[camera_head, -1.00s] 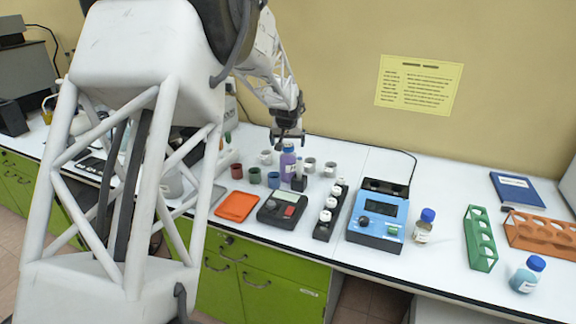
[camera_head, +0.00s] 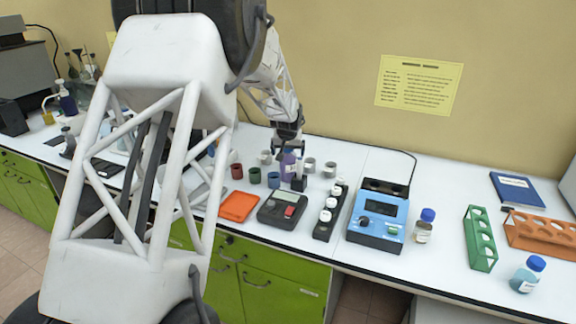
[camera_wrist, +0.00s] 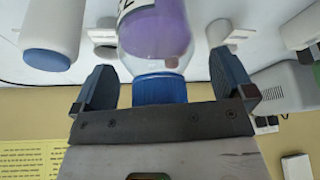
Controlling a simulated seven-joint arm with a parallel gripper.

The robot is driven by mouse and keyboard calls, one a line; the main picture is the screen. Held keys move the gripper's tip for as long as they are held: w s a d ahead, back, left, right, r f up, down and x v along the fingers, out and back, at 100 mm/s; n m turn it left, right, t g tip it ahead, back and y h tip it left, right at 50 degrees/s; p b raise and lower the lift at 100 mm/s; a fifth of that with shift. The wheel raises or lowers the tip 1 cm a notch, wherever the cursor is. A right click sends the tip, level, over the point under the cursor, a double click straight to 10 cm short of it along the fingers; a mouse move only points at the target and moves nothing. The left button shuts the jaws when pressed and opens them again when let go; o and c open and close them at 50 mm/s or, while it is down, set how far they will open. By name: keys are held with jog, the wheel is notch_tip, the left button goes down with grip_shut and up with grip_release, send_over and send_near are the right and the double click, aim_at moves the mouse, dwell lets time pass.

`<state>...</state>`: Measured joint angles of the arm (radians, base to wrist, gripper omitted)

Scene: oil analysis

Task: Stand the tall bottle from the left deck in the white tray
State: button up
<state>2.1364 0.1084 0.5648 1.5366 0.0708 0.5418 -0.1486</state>
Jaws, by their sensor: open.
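A tall clear bottle with purple contents (camera_head: 288,168) stands upright on the bench among small cups. In the wrist view the bottle (camera_wrist: 155,35) shows its blue cap (camera_wrist: 160,90) between my two fingers. My gripper (camera_head: 289,146) is open over the top of this bottle, with a finger on each side of the cap. A gap shows on both sides, wider on the right. I cannot make out a white tray; my own arm hides much of the left of the bench.
Several small cups, such as a red one (camera_head: 236,171) and a green one (camera_head: 254,175), stand close around the bottle. An orange pad (camera_head: 238,206), a dark device (camera_head: 282,210) and a black vial rack (camera_head: 330,212) lie in front. A blue instrument (camera_head: 378,217) is to the right.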

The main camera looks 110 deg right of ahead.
jog(key=shift+c, duration=0.5)
jog(key=c, duration=1.6)
jog(key=shift+r, duration=0.1)
jog(key=shift+r, duration=4.95)
jog(key=shift+w, duration=0.1)
